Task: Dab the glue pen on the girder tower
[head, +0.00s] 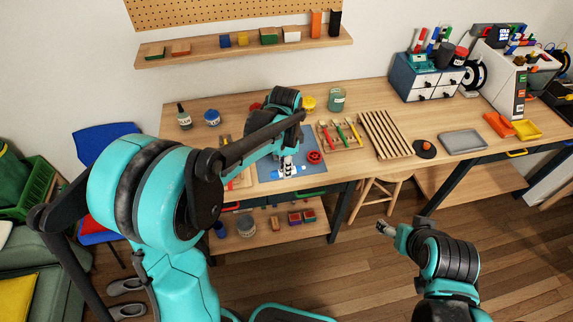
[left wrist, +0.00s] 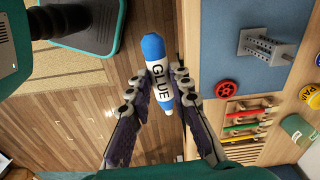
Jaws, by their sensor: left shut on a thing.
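The glue pen (left wrist: 157,70), white with blue ends and the word GLUE, is between the two fingers of my left gripper (left wrist: 162,78) in the left wrist view. The gripper is shut on it. The grey girder tower (left wrist: 266,46) stands on the blue mat (left wrist: 226,50), apart from the pen. In the head view my left gripper (head: 288,164) is over the front of the mat, with the pen (head: 285,172) low at its fingers; I cannot make out the tower behind my arm. My right gripper (head: 384,227) is off the table, in front of it; its jaws are too small to judge.
A red wheel (head: 314,157) lies on the mat's right side. A rack of coloured tools (head: 341,134), a slatted wooden rack (head: 385,134) and a grey tray (head: 462,141) are farther right. Open floor lies before the table.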

